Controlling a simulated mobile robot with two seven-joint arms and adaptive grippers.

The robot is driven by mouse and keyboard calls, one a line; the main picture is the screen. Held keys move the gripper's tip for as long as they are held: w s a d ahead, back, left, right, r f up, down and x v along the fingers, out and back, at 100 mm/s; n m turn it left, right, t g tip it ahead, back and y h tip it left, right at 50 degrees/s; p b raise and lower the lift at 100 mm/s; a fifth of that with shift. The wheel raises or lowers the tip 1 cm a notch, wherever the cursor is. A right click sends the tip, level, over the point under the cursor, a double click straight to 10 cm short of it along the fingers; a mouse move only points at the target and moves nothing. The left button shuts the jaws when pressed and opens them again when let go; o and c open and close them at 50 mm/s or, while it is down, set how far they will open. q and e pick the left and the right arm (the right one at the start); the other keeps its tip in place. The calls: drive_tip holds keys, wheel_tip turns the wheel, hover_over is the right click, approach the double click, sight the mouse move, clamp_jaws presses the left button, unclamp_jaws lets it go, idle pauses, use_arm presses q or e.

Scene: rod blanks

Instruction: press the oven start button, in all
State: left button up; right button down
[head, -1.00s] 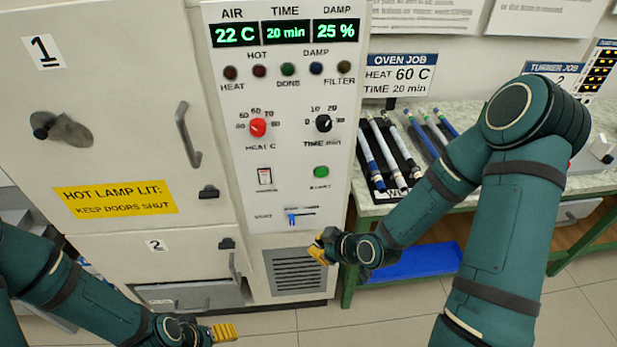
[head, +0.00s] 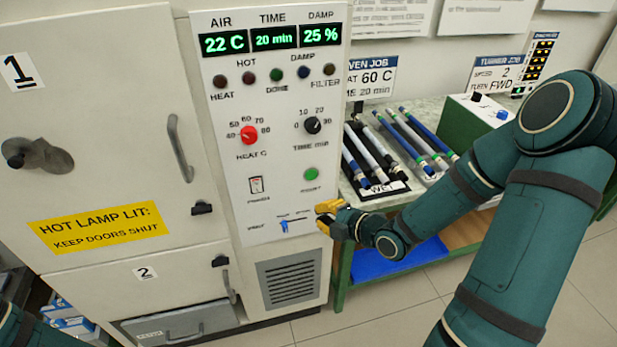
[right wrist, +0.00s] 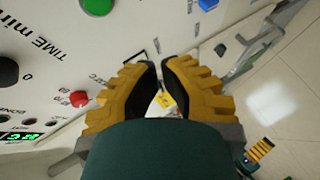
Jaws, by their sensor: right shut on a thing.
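The oven's green start button (head: 311,174) is on the white control panel (head: 240,150), under the black time knob (head: 312,125). It also shows at the top edge of the right wrist view (right wrist: 97,5). My right gripper (head: 326,215) is below and slightly right of the button, beside the panel's right edge. In the right wrist view its yellow fingers (right wrist: 160,68) are drawn together at the tips; what they hold cannot be made out. My left gripper (right wrist: 258,151) shows small in the right wrist view; its jaw state is unclear.
The red heat knob (head: 249,134), power switch (head: 256,184) and blue vent slider (head: 284,226) are near the button. The display (head: 272,39) reads 22 C, 20 min, 25 %. A rack of rods (head: 372,160) stands on the bench to the right.

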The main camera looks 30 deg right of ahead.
approach(302, 184)
wheel_tip(302, 184, down, 2)
drive_tip(key=w+a, duration=0.2)
drive_tip(key=a, duration=0.1)
drive_tip(key=shift+w+d+p, duration=0.15)
drive_tip(key=shift+w+d, duration=0.05)
drive_tip(key=shift+w, duration=0.3)
drive_tip(key=shift+w+d+p, duration=0.15)
drive_tip(key=shift+w+d, duration=0.05)
drive_tip(key=shift+w, duration=0.25)
idle(1.0)
drive_tip(key=shift+w+d+b, duration=0.1)
drive_tip(key=shift+w+b, duration=0.2)
drive_tip(key=shift+w, duration=0.15)
drive_tip(key=shift+w+d, duration=0.1)
drive_tip(key=shift+w, duration=0.25)
idle(0.5)
drive_tip(key=shift+s, duration=0.15)
drive_tip(key=shift+s+a+b, duration=0.2)
drive_tip(key=shift+s+b, duration=0.35)
drive_tip(key=shift+s, duration=0.1)
